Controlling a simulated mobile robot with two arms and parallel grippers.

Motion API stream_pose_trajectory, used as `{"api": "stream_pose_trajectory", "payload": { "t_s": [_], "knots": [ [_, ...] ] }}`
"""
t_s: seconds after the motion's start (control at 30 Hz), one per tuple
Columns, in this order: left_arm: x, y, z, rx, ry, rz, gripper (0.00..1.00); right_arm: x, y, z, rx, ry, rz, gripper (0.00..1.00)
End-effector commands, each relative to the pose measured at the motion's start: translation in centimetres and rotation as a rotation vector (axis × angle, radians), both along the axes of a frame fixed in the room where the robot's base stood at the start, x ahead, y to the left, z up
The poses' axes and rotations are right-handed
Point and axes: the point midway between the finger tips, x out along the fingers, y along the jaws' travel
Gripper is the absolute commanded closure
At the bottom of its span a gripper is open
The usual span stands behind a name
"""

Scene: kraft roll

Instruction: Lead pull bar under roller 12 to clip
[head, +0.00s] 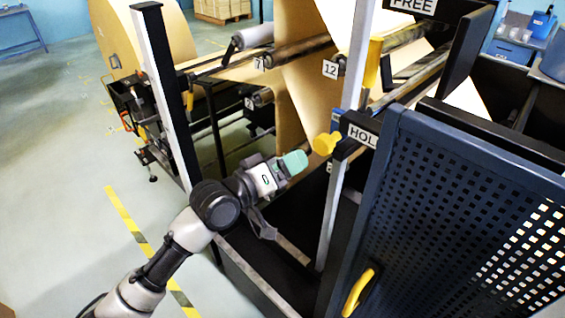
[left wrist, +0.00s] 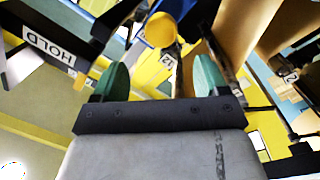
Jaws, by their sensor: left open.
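In the left wrist view the knob (left wrist: 160,30) is beyond the fingers, against a blue part (left wrist: 184,12). My left gripper (head: 296,162) has green fingertips and is just left of the knob, apart from it. In the wrist view its fingers (left wrist: 160,78) are spread and empty. I cannot tell which part is the pull bar. My right gripper is out of view.
A dark blue perforated panel (head: 450,190) with a yellow handle (head: 358,290) fills the right. A large kraft roll (head: 115,35) is at the back left.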

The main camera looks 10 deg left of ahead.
Motion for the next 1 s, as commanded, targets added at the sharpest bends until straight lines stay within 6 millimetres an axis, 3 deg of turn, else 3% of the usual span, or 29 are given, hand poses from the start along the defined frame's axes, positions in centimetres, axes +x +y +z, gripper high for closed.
{"api": "stream_pose_trajectory", "payload": {
  "t_s": [0.7, 1.0],
  "knots": [
    [6.8, -6.1, -0.3, 0.000, 0.001, 0.002, 0.26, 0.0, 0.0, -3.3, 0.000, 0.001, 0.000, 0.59],
    [7.9, -7.0, -0.1, 0.002, 0.000, 0.003, 0.26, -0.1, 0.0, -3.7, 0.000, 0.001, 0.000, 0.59]
  ]
}}
